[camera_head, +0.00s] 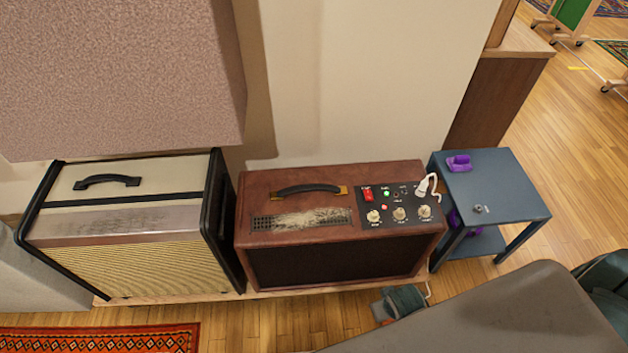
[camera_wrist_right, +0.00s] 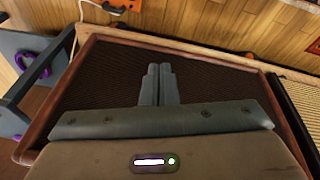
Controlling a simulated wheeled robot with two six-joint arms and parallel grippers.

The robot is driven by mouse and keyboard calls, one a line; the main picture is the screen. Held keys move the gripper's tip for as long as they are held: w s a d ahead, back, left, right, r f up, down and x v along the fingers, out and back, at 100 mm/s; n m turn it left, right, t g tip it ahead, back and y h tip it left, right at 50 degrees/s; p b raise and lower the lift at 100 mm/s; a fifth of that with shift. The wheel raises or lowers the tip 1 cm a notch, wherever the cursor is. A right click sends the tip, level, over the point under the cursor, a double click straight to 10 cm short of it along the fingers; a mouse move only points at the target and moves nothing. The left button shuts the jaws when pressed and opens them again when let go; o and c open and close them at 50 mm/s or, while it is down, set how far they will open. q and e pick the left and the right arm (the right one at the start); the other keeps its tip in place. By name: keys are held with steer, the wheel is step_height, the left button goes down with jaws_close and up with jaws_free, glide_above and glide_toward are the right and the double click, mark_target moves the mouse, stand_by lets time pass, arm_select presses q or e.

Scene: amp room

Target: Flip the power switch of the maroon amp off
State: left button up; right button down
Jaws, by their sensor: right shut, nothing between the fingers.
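The maroon amp (camera_head: 330,228) stands in the middle of the head view, with a worn top and a black handle. On the right of its top is a black control panel (camera_head: 378,217). The panel has a red power switch (camera_head: 368,195), a lit green light (camera_head: 386,193) and cream knobs. A white plug (camera_head: 424,187) sits at the panel's right end. In the right wrist view my right gripper (camera_wrist_right: 159,68) is shut and empty, in front of the amp's dark grille (camera_wrist_right: 215,85). The switch is hidden there. My left gripper is not in view.
A cream amp (camera_head: 115,193) stands close on the left. A blue side table (camera_head: 505,185) with purple items (camera_head: 458,163) stands on the right. An orange pedal (camera_wrist_right: 120,5) lies on the wooden floor. A patterned rug (camera_head: 100,339) is at lower left.

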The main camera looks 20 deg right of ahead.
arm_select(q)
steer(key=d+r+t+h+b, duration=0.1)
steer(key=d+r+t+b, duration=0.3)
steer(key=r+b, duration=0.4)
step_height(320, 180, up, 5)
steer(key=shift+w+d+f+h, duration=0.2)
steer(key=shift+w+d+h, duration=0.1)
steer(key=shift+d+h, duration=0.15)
arm_select(e)
steer(key=w+d+r+m+t+h, duration=0.2)
steer(key=w+r+t, duration=0.8)
steer(key=w+r, duration=0.8)
steer(key=shift+w+d+m+t, duration=0.3)
steer(key=shift+w+d+m, duration=0.4)
steer(key=shift+d, duration=0.4)
steer(key=b, duration=0.1)
glide_above(369, 205)
steer(key=f, duration=0.3)
steer(key=shift+w+f, duration=0.25)
step_height(369, 205, down, 3)
steer(key=shift+s+r+b, duration=0.1)
steer(key=shift+s+b, duration=0.05)
steer(key=shift+b, duration=0.35)
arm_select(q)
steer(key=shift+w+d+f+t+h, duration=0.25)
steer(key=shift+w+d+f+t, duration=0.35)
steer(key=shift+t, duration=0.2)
arm_select(e)
steer(key=shift+s+f, duration=0.1)
steer(key=shift+f, duration=0.5)
